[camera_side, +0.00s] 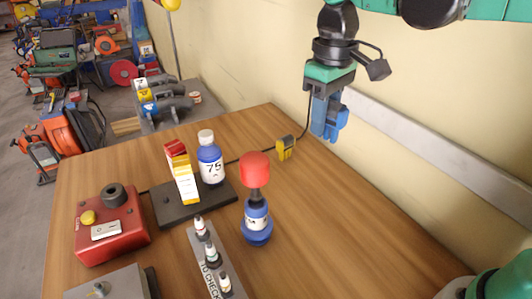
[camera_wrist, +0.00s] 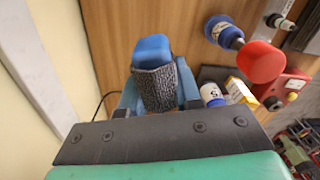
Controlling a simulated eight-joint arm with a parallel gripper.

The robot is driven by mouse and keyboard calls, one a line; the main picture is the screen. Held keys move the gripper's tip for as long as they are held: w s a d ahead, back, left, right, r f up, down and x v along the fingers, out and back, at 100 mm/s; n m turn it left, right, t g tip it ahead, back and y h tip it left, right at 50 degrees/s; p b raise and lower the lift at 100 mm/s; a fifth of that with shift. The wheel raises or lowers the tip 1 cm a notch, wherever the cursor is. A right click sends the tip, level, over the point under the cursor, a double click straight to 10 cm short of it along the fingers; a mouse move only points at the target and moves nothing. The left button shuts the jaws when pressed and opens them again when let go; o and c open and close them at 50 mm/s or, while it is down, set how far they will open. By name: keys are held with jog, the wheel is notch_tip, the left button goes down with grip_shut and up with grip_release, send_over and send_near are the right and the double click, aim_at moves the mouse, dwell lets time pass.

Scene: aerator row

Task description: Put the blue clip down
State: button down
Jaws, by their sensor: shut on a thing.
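My gripper (camera_side: 326,118) hangs over the right back part of the wooden table, near the wall, and points down. It is shut on a blue clip, and both show as blue in the side view, so I cannot tell their edges apart there. In the wrist view the blue clip (camera_wrist: 152,48) sits between the fingers of my gripper (camera_wrist: 155,92), with a dark grey textured surface facing the camera. In the side view the held clip is clear of the table, apart from other things.
A yellow and black block (camera_side: 286,148) lies on the table below my gripper. A blue bottle with a red top (camera_side: 256,205), a white-capped bottle (camera_side: 210,160), a row of small bottles (camera_side: 211,254) and a red box (camera_side: 112,228) stand leftward. The table's right side is bare.

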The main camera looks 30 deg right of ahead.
jog(key=w+d+m, duration=0.2)
jog(key=d+m, duration=0.1)
jog(key=d, duration=0.3)
jog(key=shift+d+f, duration=0.4)
jog(key=s+a+r+n, duration=0.1)
jog(key=s+a+n, duration=0.55)
jog(key=a, duration=0.35)
jog(key=s+a+r+n, duration=0.2)
jog(key=s+a+n, duration=0.4)
jog(key=a, duration=0.4)
jog(key=s+a+n, duration=0.4)
jog(key=s+n, duration=0.1)
jog(key=s, duration=0.6)
jog(key=f, duration=1.9)
jog(key=shift+w+d+f, duration=0.1)
jog(key=shift+d+f, duration=0.15)
jog(key=shift+f, duration=0.1)
